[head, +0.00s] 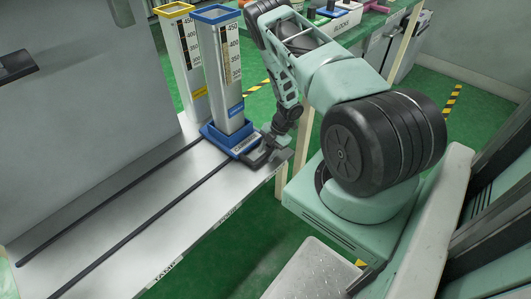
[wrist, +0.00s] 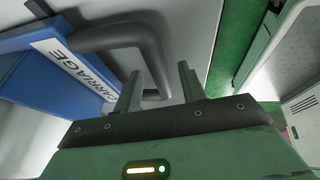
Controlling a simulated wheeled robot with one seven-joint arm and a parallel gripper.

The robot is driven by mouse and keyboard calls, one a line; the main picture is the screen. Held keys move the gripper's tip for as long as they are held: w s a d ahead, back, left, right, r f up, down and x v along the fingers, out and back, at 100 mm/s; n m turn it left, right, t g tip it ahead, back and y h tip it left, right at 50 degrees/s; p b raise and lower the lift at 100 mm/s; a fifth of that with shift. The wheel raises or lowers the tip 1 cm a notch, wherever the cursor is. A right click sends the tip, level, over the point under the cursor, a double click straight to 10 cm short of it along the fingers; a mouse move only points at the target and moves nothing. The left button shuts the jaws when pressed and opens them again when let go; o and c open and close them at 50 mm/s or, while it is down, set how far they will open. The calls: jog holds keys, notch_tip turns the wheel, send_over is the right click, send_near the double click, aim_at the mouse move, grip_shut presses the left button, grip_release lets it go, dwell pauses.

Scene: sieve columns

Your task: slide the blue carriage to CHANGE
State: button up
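The blue carriage (head: 228,139) stands at the far end of a grey shelf, on one of two dark rails. It carries a tall pale column (head: 226,80) with a blue rim and a number scale. A dark looped handle (head: 259,157) sticks out from its near right side. In the wrist view the carriage (wrist: 45,75) shows its CARRIAGE label, and the handle (wrist: 152,55) fills the middle. My gripper (wrist: 158,88) is open, with one finger on each side of the handle's outer bar. Small gaps show beside the bar. The CHANGE mark cannot be read for certain.
A second column with a yellow rim (head: 178,50) stands behind the blue one. The shelf (head: 150,215) is clear along both rails toward the near left. Small labels line its front edge. A grey wall panel borders the shelf's left side. A green bench stands behind.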

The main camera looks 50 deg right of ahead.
jog(key=shift+a, duration=0.2)
jog(key=shift+r, duration=0.2)
notch_tip(320, 180, up, 10)
jog(key=p, duration=0.2)
jog(key=shift+f, duration=0.2)
dwell(0.5)
